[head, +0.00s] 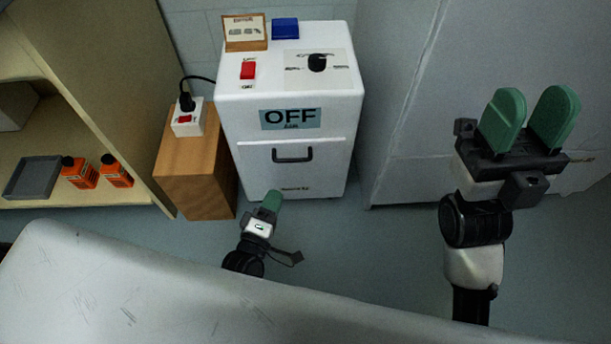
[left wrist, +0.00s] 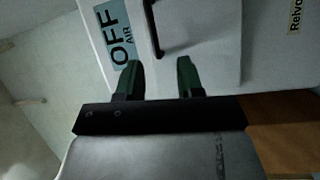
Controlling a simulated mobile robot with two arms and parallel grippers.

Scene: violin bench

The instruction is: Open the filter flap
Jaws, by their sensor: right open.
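The filter flap (head: 318,166) is the lower front panel of a white machine (head: 290,85) and looks closed. Its dark bar handle (head: 292,155) runs across the panel. My left gripper (head: 272,198) is in front of and below the handle in the head view, seen edge-on. In the left wrist view its two green fingers (left wrist: 159,72) are apart with nothing between them. The handle (left wrist: 153,28) lies ahead of the gap, apart from the fingertips as far as I can see. My right gripper (head: 530,100) is raised at the right, open and empty.
An "OFF AIR" label (head: 290,118), a red switch (head: 248,70) and a black knob (head: 317,62) are on the machine. A wooden stand (head: 192,175) with a plugged socket (head: 188,122) is left. Shelves with orange bottles (head: 80,173) are further left. A pale surface (head: 130,290) fills the foreground.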

